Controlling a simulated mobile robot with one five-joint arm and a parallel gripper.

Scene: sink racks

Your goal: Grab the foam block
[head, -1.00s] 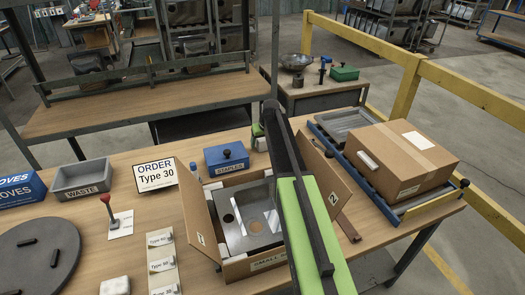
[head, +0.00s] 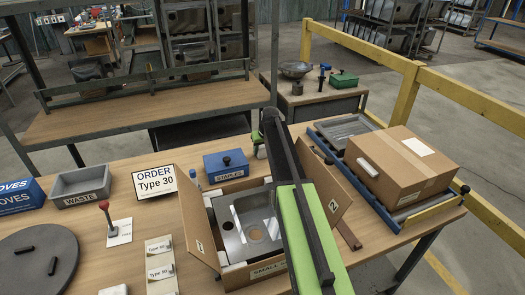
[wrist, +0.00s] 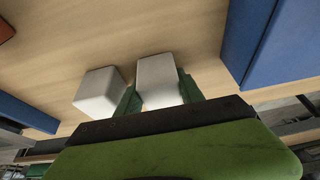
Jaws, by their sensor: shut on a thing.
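The foam block is a small white block (wrist: 158,82) in the wrist view, between the green fingers of my gripper (wrist: 160,95), which is shut on it. A second white block (wrist: 100,92) lies on the wooden surface just left of the fingers. In the head view my arm reaches over the bench past the open carton. My gripper (head: 258,141) shows small and partly hidden at the back edge, right of the blue staples box. I cannot make out the held block clearly there.
The open carton (head: 200,236) with a grey sink stands under my arm. The blue staples box (head: 226,164) is close by, left of the gripper. A closed carton (head: 402,170) sits on the roller rack at right. Blue surfaces (wrist: 275,45) flank the wrist view.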

